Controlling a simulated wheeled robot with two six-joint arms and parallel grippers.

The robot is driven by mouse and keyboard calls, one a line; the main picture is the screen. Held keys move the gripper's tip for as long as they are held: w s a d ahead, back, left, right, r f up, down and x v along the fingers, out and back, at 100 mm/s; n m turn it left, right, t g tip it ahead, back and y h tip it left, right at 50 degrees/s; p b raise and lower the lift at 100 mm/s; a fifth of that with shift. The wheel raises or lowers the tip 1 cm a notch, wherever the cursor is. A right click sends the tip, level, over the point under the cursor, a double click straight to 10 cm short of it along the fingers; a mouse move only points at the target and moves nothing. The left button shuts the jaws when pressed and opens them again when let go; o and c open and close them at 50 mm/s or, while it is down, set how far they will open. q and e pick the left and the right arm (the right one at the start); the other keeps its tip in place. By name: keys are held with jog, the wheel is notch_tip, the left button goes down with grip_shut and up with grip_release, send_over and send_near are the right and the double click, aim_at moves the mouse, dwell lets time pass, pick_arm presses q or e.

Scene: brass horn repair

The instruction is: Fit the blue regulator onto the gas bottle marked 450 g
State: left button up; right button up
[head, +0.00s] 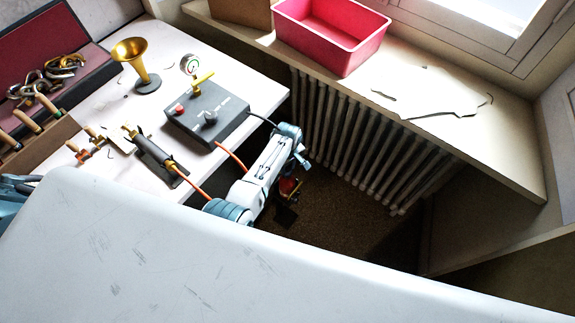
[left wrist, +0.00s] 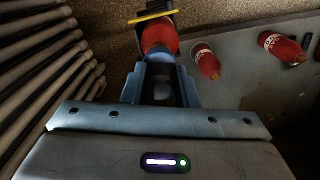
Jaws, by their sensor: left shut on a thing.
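My left gripper (head: 301,161) points down beyond the bench edge. In the left wrist view its fingers (left wrist: 161,88) are shut on a blue part between them, which looks like the blue regulator (left wrist: 161,66). Directly below it is a red rounded gas bottle (left wrist: 160,38), which also shows under the gripper in the head view (head: 289,186). I cannot tell whether regulator and bottle touch. Two more red bottles with white labels, one nearer (left wrist: 207,63) and one farther right (left wrist: 280,46), stand on a grey surface. No weight mark is legible.
A ribbed radiator (head: 350,140) stands close beside the gripper, below a sill with a pink bin (head: 333,35). The bench holds a brass horn (head: 140,65), a dark control box (head: 208,112) and a torch (head: 150,147) with an orange hose running toward my arm.

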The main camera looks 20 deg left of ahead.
pick_arm(q)
jog(key=shift+f, duration=0.1)
dwell(0.3)
jog(key=o, duration=1.4)
notch_tip(320, 180, up, 7)
jog(key=p, duration=0.7)
dwell(0.3)
